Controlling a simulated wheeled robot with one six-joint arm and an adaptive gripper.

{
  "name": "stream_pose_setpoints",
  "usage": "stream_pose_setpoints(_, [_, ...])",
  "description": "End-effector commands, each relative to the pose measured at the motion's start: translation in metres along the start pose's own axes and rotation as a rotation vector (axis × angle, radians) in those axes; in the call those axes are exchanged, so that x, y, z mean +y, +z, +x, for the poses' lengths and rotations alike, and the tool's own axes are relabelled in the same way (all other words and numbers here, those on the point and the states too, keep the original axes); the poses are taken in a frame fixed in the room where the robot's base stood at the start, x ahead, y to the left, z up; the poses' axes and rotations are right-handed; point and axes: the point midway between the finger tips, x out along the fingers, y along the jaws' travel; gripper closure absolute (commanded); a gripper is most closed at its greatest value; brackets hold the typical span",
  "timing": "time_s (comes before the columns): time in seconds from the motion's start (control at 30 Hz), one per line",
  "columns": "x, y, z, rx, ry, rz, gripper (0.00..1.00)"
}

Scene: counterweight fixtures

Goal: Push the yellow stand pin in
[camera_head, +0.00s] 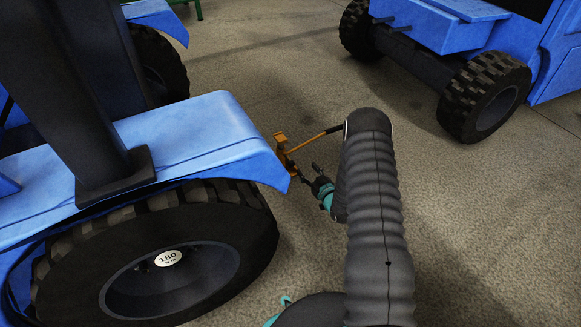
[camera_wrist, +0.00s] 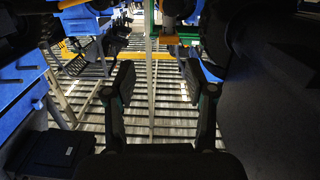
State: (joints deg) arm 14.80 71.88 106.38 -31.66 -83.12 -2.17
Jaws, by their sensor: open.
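A yellow-orange stand (camera_head: 284,150) sits by the front corner of the blue machine's body in the head view. A thin yellow bar (camera_head: 308,142) with a dark end runs from it to the right, up to my arm. My gripper (camera_head: 309,171) is just right of and slightly below the stand, its dark fingers toward it. I cannot tell whether they touch it. In the wrist view my gripper (camera_wrist: 156,74) is open, with nothing between the fingers. A yellow piece (camera_wrist: 180,51) crosses beyond the fingertips there. I cannot pick out the pin itself in either view.
The blue machine (camera_head: 215,135) with its big black tyre (camera_head: 165,255) stands close on the left. A second blue vehicle (camera_head: 440,28) is at the upper right. Bare floor (camera_head: 270,80) lies between them. In the wrist view a slatted surface (camera_wrist: 150,105) shows behind the fingers.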

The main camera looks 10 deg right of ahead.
Motion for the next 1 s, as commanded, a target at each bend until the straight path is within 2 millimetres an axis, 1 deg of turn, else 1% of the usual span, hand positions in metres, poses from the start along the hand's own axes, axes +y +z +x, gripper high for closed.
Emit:
stream_pose_setpoints(0.03, [-0.004,0.019,-0.006,0.017,-0.006,0.014,0.45])
stream_pose_setpoints(0.1, [-0.009,0.034,-0.012,0.045,-0.012,0.028,0.45])
stream_pose_setpoints(0.2, [-0.014,0.047,-0.019,0.074,-0.018,0.043,0.45])
stream_pose_setpoints(0.33, [-0.017,0.054,-0.023,0.093,-0.022,0.051,0.45])
stream_pose_setpoints(0.43, [-0.018,0.054,-0.017,0.098,-0.023,0.052,0.45])
stream_pose_setpoints(0.57, [-0.018,0.052,0.0,0.099,-0.024,0.05,0.45])
stream_pose_setpoints(1.0, [-0.02,0.045,0.079,0.097,-0.022,0.051,0.45])
